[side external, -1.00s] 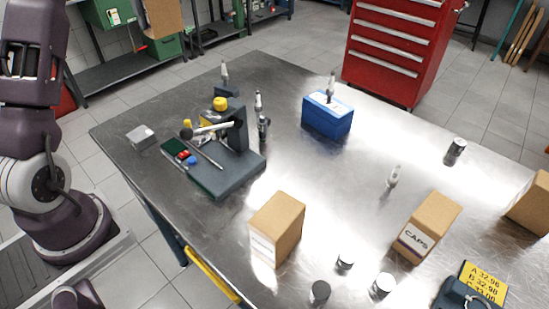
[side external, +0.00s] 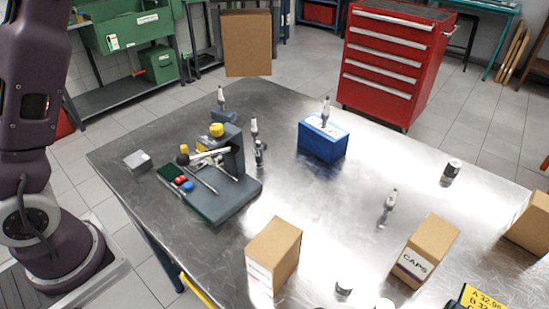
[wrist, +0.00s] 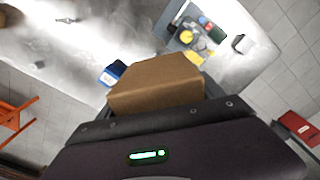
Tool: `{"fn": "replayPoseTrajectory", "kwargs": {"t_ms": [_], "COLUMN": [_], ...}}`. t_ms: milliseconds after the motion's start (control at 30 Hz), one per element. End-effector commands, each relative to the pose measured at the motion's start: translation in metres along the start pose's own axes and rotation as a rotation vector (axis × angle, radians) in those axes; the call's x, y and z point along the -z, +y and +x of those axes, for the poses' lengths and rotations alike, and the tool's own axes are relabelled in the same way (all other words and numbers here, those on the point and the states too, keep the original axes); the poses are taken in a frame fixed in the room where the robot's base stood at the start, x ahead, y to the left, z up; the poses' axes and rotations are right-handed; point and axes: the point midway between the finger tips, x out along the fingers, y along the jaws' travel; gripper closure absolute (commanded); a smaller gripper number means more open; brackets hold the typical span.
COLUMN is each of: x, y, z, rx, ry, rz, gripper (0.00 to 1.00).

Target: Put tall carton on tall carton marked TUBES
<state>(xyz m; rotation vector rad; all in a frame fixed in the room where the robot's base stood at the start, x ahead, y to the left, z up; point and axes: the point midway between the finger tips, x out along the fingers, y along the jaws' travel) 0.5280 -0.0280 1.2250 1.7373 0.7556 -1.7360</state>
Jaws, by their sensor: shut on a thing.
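A plain brown tall carton (side external: 247,43) hangs upright in the air beyond the far edge of the table in the side view. In the wrist view it fills the middle (wrist: 155,82), and my gripper (wrist: 156,98) is shut on it. My gripper is out of frame in the side view. A tall carton (side external: 274,252) stands on the near part of the table; its label is too faint to read. Another carton marked CAPS (side external: 426,252) stands to its right, and a third (side external: 530,222) is cut off at the right edge. No TUBES marking is legible.
A fixture with tools (side external: 215,190) stands on the table's left side, a blue box (side external: 323,140) behind its middle. Plugs and small dark cylinders, one at right (side external: 452,168), stand about. A red tool cabinet (side external: 395,62) is behind. Metal between blue box and front carton is bare.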

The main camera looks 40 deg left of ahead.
Motion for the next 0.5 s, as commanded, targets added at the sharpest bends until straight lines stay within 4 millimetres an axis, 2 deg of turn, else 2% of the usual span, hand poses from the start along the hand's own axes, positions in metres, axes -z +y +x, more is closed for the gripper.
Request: {"fn": "replayPoseTrajectory", "kwargs": {"t_ms": [33,100,200,300,400,500], "x": [-0.034,-0.08,-0.138,-0.184,-0.216,-0.239], "y": [0.015,0.029,0.038,0.038,0.035,0.031], "z": [-0.001,0.0,0.002,0.004,0.006,0.007], "rx": [-0.002,-0.001,-0.001,-0.001,-0.001,0.0], "ry": [-0.002,-0.001,0.0,0.0,0.001,0.0], "rz": [0.098,0.234,0.407,0.546,0.648,0.723], "gripper": [0.87,0.87,0.86,0.86,0.86,0.86]}}
